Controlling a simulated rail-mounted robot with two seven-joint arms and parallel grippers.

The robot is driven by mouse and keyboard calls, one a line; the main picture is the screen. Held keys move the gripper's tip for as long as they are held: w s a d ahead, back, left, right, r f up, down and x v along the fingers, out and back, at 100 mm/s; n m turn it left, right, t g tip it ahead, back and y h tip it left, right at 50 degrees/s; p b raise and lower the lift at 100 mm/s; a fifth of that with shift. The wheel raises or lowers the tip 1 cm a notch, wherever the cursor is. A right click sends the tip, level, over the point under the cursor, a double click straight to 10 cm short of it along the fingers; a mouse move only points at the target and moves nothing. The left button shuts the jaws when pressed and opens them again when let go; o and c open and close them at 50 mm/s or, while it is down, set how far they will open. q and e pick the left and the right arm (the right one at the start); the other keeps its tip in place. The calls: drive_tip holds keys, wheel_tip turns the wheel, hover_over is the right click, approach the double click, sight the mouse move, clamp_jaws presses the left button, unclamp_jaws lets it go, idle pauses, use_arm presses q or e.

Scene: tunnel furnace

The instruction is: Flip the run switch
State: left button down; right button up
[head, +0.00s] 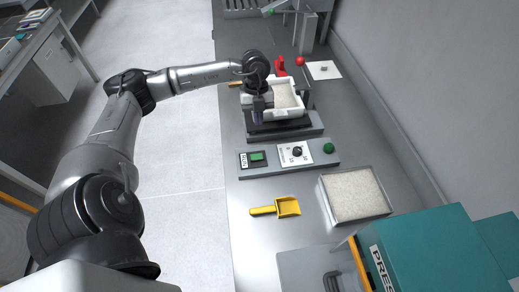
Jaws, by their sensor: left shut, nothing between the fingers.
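A grey control box (287,168) lies on the bench. At its left end is a green switch (257,157) on a black plate, with a small white label beside it that is too small to read. A black round knob (297,152) on a white dial plate is in the middle, and a green round button or lamp (328,147) is at the right end. My left gripper (258,117) is shut and empty. It points down beyond the switch, in front of the left end of a white tray, apart from the control box. My right gripper is not in view.
The white tray (298,112) of pale grains sits on a dark platform behind the control box. A teal press (430,255) fills the lower right. The wall bounds the right side.

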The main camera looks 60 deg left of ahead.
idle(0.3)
use_arm(q)
approach(260, 157)
drive_tip(key=x, duration=0.5)
drive_tip(key=shift+s+d, duration=0.1)
drive_tip(key=shift+d, duration=0.15)
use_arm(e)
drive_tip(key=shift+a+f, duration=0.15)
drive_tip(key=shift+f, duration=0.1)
use_arm(q)
drive_tip(key=shift+f+b, duration=0.3)
drive_tip(key=shift+f, duration=0.55)
